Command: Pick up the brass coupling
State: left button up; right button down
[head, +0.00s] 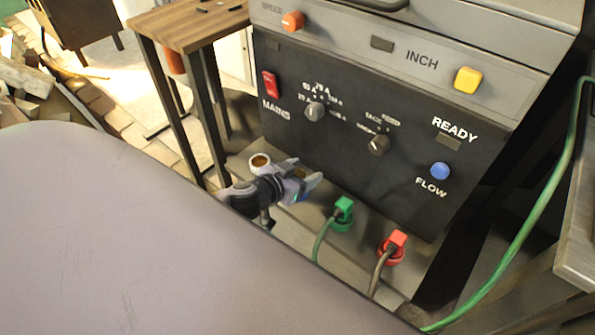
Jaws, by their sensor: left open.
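My left gripper (304,178) is in front of the lower part of the dark machine panel, with its jaws open and pointing right. Nothing shows between the jaws. A small round piece with a pale rim and a brown-gold inside (260,161) shows just behind and left of the gripper. It may be the brass coupling, but it is too small to be sure. The gripper and wrist hide part of what is below it. My right gripper is not in view.
The machine panel (350,165) carries knobs, a red switch (271,84), a yellow button (468,80) and a blue button (440,171). A green plug (343,209) and a red plug (394,244) with cables stand right of the gripper. A wooden table (190,27) stands behind left. A green hose (532,210) hangs right.

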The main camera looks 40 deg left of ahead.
pick_arm(q)
jog(key=c, duration=1.1)
jog(key=shift+c, duration=0.2)
jog(key=shift+r, duration=0.15)
